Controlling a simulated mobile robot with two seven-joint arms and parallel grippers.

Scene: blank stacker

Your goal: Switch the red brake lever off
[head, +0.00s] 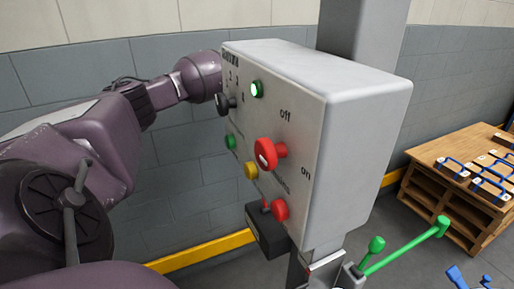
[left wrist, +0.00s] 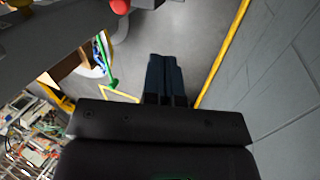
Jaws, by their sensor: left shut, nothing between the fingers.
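A red lever with a thick round head (head: 267,153) sticks out from the face of a grey control box (head: 350,110). The word "Off" stands above it and "on" to its lower right. Its head lies between the two words, so I cannot tell its setting. A red rounded part (left wrist: 120,6) shows at the top there. My right gripper is not in view.
The box face also carries a black knob (head: 224,104), a lit green lamp (head: 257,88), a yellow button (head: 251,171) and a red button (head: 280,210). A dark block (head: 266,232) sits low. Green levers (head: 410,245) and a wooden pallet (head: 455,200) are right.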

